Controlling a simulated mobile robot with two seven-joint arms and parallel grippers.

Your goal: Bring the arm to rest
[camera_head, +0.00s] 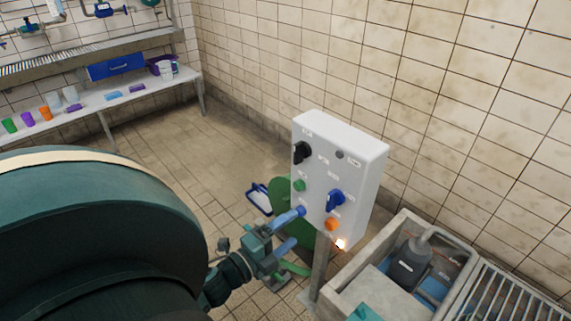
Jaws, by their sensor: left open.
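My left gripper (294,228) is in front of the lower left part of a white control box (363,182). Its two blue fingers are spread apart with nothing between them. The upper fingertip overlaps the box's lower left edge in the picture; I cannot tell if it touches. The box front carries a black knob (302,153), a green button (299,185), a blue knob (336,200) and an orange button (331,224). A small lamp (341,244) glows at its lower right. My right gripper is out of view.
The box stands on a grey post (319,265). A green object (283,193) is behind the gripper. A concrete basin (345,285) with a dark pump (409,262) lies at the lower right. A bench (170,87) with cups stands at the far left.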

